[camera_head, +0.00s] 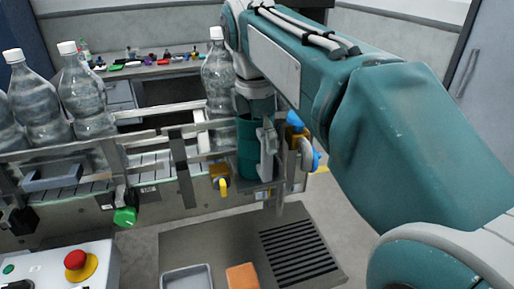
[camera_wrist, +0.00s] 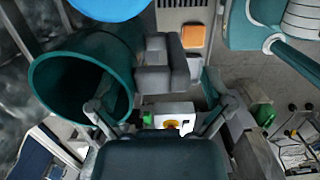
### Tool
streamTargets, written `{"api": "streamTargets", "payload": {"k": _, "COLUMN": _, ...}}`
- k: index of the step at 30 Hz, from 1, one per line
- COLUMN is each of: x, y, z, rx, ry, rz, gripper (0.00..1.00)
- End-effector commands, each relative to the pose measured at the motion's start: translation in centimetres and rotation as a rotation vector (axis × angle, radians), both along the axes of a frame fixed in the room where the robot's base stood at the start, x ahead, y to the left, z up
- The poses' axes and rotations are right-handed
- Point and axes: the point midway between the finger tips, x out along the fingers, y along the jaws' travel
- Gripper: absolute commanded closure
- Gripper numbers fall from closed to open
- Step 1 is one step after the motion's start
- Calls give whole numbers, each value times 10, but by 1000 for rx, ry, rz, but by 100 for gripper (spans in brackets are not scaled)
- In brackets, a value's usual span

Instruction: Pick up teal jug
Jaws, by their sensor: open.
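The teal jug (camera_head: 248,150) stands upright on or against the conveyor machine in the head view, partly covered by my arm's wrist. In the wrist view, the jug (camera_wrist: 45,90) fills the left side with its open round mouth facing the camera. A grey blocky part (camera_wrist: 165,75), which looks like its handle, sticks out to the right. My gripper (camera_wrist: 168,88) is open. Its left finger overlaps the jug's rim in the picture and the grey part lies between the fingers. I cannot tell whether anything touches. The fingertips are hard to make out in the head view.
Clear bottles (camera_head: 88,95) stand along the conveyor at left; another bottle (camera_head: 217,75) is close beside my wrist. A control box with a red button (camera_head: 75,260) is at lower left. A grey tray (camera_head: 187,279) and orange block (camera_head: 242,277) lie on the lower surface.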

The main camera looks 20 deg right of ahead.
Motion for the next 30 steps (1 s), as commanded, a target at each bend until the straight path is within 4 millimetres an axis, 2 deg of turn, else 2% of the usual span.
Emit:
{"api": "streamTargets", "payload": {"k": 4, "x": 0, "y": 0, "z": 0, "rx": 0, "ry": -1, "rz": 0, "gripper": 0}}
{"api": "streamTargets", "payload": {"k": 10, "x": 0, "y": 0, "z": 0, "rx": 0, "ry": -1, "rz": 0, "gripper": 89}}
{"api": "streamTargets", "payload": {"k": 11, "x": 0, "y": 0, "z": 0, "rx": 0, "ry": 0, "rz": 0, "gripper": 92}}
{"api": "streamTargets", "payload": {"k": 23, "x": 0, "y": 1, "z": 2, "rx": 0, "ry": -1, "rz": 0, "gripper": 93}}
{"api": "streamTargets", "payload": {"k": 30, "x": -8, "y": 6, "z": 18, "rx": 2, "ry": -5, "rz": -4, "gripper": 93}}
